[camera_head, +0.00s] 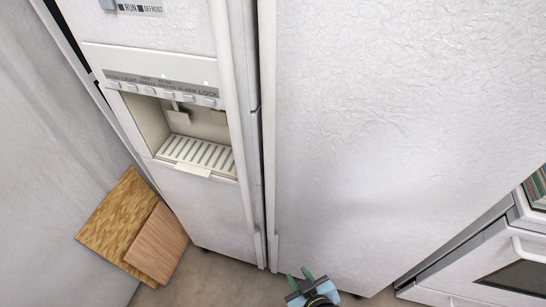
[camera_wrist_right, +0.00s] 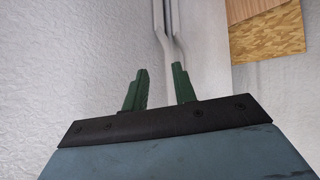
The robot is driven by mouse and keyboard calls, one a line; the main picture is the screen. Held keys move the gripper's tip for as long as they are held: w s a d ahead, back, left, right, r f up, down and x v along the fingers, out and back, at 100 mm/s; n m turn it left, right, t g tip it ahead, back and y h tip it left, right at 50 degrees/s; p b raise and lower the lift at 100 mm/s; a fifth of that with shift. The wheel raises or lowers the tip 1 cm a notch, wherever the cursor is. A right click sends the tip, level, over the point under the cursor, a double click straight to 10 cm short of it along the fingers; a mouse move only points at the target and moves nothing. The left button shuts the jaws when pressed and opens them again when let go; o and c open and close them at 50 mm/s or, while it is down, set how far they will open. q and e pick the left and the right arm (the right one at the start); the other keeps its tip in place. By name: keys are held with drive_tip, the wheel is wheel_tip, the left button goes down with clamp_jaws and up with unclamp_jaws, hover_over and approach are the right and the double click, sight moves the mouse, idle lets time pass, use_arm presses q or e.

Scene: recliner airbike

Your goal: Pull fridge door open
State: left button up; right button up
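The white fridge fills the head view, with a left door (camera_head: 205,215) holding a dispenser and a plain right door (camera_head: 400,120). A long vertical handle (camera_head: 238,120) runs along the left door's inner edge, and a second handle (camera_head: 269,130) runs along the right door's edge beside the gap. My right gripper (camera_head: 299,274) is low in front of the right door's bottom edge. In the right wrist view its green fingers (camera_wrist_right: 160,80) are apart with nothing between them, and the lower ends of the handles (camera_wrist_right: 168,35) show beyond the fingertips. My left gripper is out of view.
The dispenser recess (camera_head: 195,135) is in the left door. Two wooden boards (camera_head: 130,225) lean at the lower left by the wall (camera_head: 50,130). A white oven (camera_head: 490,265) stands at the lower right. Bare floor (camera_head: 215,285) shows at the bottom.

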drive_tip(key=w+a+r+t+y, duration=0.1)
drive_tip(key=a+r+t, duration=0.1)
drive_tip(key=r, duration=0.5)
drive_tip(key=w+a+r+t, duration=0.1)
drive_tip(key=w+a+r, duration=0.1)
drive_tip(key=r, duration=0.5)
drive_tip(key=m+t, duration=0.2)
drive_tip(key=t, duration=0.3)
approach(271, 154)
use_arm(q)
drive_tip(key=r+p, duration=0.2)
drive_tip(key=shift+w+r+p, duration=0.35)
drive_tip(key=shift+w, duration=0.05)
use_arm(e)
drive_tip(key=shift+y, duration=0.3)
drive_tip(key=x, duration=1.1)
drive_tip(key=shift+w+d, duration=0.1)
drive_tip(key=shift+d, duration=0.05)
clamp_jaws()
